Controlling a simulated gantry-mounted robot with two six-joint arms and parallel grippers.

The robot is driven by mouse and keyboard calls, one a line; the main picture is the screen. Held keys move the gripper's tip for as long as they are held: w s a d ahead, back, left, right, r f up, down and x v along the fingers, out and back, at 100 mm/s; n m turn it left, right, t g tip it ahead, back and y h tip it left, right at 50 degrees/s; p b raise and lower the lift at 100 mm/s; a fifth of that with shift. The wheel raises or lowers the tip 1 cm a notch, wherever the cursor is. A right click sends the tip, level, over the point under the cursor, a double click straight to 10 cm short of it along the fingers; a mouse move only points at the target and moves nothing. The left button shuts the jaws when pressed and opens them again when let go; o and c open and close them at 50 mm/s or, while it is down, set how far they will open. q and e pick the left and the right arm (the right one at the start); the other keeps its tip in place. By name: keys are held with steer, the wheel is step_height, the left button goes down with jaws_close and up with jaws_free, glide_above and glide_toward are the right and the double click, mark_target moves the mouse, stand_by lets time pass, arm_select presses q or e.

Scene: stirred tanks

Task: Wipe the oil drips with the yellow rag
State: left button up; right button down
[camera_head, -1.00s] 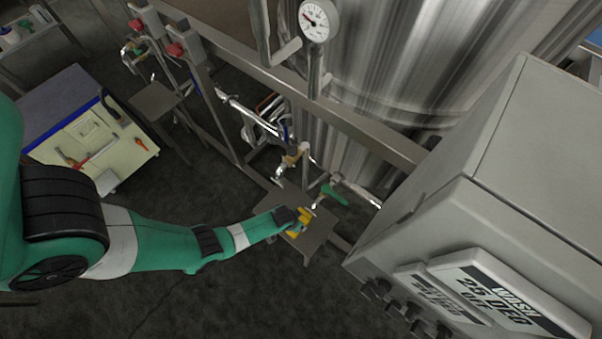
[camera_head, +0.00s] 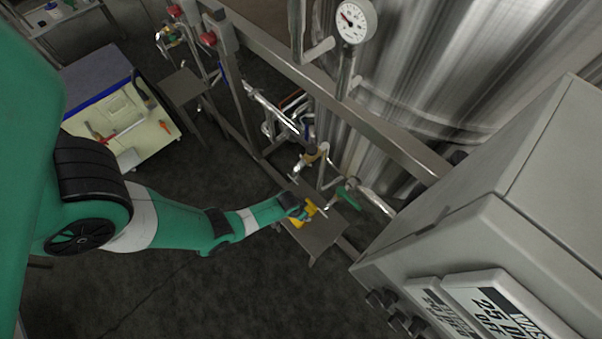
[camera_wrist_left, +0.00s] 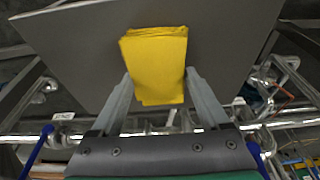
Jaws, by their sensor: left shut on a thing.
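The yellow rag (camera_head: 303,213) is a small folded cloth, held at the end of my left arm over a small grey metal plate (camera_head: 318,236) beside the tank's valves. In the left wrist view the rag (camera_wrist_left: 155,62) sits between the two fingers of my left gripper (camera_wrist_left: 157,92), which is shut on it. The grey plate (camera_wrist_left: 75,50) lies right behind the rag there; I cannot tell whether the rag touches it. No oil drips can be made out; the rag and gripper may cover them. My right gripper is not in view.
A green-handled valve (camera_head: 347,196) and a brass valve (camera_head: 314,155) stand close to the plate. A large grey cabinet (camera_head: 455,235) is at the right. A steel tank (camera_head: 430,70) with a gauge (camera_head: 352,20) rises behind. A tool cart (camera_head: 125,125) stands at the left.

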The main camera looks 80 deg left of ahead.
arm_select(q)
steer(key=shift+w+a+f, duration=0.1)
steer(key=shift+w+a, duration=0.15)
steer(key=shift+w, duration=0.25)
steer(key=shift+w+d+r, duration=0.1)
steer(key=shift+w+d, duration=0.35)
steer(key=shift+d, duration=0.4)
steer(key=shift+w+d+r, duration=0.1)
steer(key=shift+w+d, duration=0.35)
steer(key=shift+d, duration=0.35)
steer(key=shift+w+d+f+b, duration=0.1)
steer(key=shift+w+d+b, duration=0.4)
steer(key=shift+d, duration=0.35)
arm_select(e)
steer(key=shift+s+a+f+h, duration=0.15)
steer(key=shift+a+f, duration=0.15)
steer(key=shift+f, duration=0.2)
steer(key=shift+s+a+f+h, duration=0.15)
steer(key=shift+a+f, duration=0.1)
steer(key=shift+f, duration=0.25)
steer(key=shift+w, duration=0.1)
